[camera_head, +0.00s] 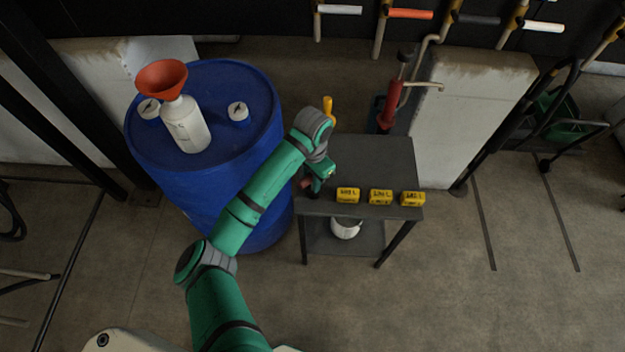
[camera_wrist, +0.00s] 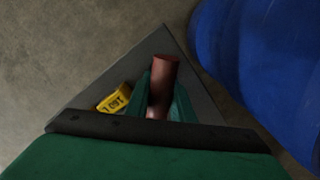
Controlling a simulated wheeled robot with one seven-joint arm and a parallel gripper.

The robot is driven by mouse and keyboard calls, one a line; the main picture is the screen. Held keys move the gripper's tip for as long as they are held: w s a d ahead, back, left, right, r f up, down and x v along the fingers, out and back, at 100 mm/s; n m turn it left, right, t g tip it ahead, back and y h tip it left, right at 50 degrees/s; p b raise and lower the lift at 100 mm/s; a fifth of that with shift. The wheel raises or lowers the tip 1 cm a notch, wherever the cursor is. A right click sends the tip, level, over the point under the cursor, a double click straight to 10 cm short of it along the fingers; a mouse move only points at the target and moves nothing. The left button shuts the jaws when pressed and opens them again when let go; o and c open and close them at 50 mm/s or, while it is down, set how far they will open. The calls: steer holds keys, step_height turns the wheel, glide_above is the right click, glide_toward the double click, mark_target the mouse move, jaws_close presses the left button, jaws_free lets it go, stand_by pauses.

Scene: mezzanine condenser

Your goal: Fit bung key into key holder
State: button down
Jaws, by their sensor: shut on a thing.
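My gripper (camera_head: 318,180) is over the left side of the grey table (camera_head: 375,155), close to its left edge. In the wrist view my gripper's green fingers (camera_wrist: 161,103) are shut on a reddish-brown cylinder, which I take to be the bung key (camera_wrist: 163,78). The key is held between the fingers, above the table top. In the head view only a small reddish bit of it (camera_head: 306,183) shows beside the gripper. I cannot make out the key holder for sure; my arm and gripper hide part of the table.
Three yellow labelled blocks (camera_head: 381,197) line the table's front edge. A blue drum (camera_head: 215,185) stands close on the left, bearing a white bottle (camera_head: 187,127) with an orange funnel (camera_head: 161,78). An orange-yellow handle (camera_head: 328,109) rises behind the table. The table's back right is clear.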

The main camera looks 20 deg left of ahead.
steer(key=c, duration=1.5)
jaws_free()
steer(key=shift+o, duration=0.2)
step_height(320, 180, up, 11)
steer(key=shift+f, duration=0.1)
